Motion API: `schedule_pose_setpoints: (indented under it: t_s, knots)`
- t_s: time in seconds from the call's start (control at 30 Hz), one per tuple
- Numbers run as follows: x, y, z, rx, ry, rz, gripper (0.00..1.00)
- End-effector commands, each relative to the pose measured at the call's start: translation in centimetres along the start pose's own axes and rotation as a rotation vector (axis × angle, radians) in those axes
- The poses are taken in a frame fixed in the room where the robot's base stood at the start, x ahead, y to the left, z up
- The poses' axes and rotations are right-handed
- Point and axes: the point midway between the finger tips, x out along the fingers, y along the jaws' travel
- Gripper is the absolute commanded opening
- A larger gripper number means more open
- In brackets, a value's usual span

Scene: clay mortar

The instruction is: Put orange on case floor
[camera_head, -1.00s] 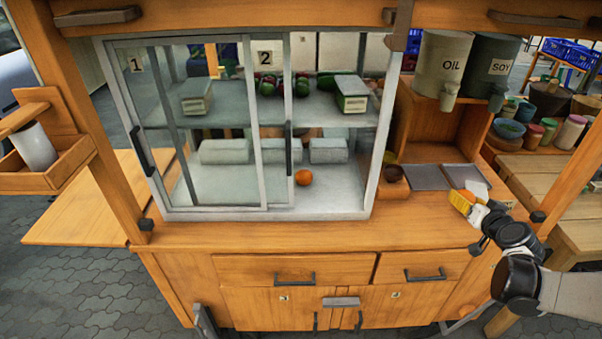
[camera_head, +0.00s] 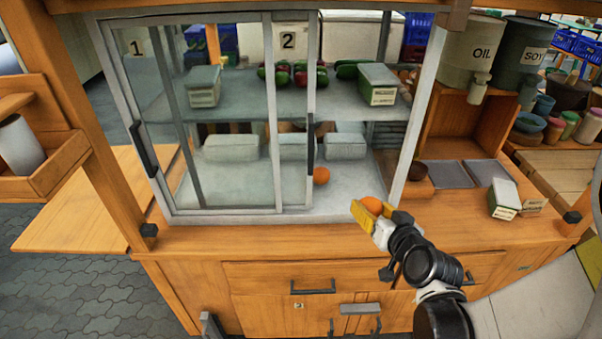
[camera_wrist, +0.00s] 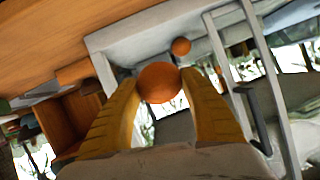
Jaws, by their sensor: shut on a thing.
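My gripper (camera_head: 367,212) has yellow fingers and is shut on an orange (camera_head: 373,204). It is just outside the front right part of the glass case. In the wrist view the held orange (camera_wrist: 159,82) sits between the two yellow fingertips (camera_wrist: 158,84). A second orange (camera_head: 321,176) rests on the white case floor (camera_head: 335,204), behind the open right part of the case front. It also shows in the wrist view (camera_wrist: 181,46), beyond the held one.
Sliding door 2 (camera_head: 313,120) has its dark handle at the edge of the opening. The case's right post (camera_head: 416,120) borders the opening. Boxes (camera_head: 379,84) and vegetables (camera_head: 295,74) are on the upper shelf. White blocks (camera_head: 345,146) stand at the back of the case floor.

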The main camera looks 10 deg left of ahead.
Motion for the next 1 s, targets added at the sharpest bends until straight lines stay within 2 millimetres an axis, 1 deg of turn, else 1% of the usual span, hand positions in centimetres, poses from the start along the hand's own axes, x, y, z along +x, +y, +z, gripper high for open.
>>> schedule_pose_setpoints:
  t_s: [0.07,0.17,0.3,0.5,0.7,0.83,0.9,1.0]
  knots:
    - [0.5,0.0,-0.4,0.000,0.000,0.000,0.18]
    - [2.1,0.1,-1.4,0.001,0.000,-0.001,0.18]
    - [5.5,0.3,-3.1,0.000,0.001,-0.001,0.18]
    - [11.3,0.9,-4.7,0.000,0.001,-0.001,0.18]
    - [16.1,1.3,-6.7,0.000,0.000,-0.001,0.18]
    - [18.3,1.5,-7.7,0.000,0.000,-0.001,0.18]
    - [18.6,1.7,-6.6,0.000,0.000,-0.001,0.18]
    - [18.8,1.9,-6.0,0.000,0.000,-0.001,0.18]
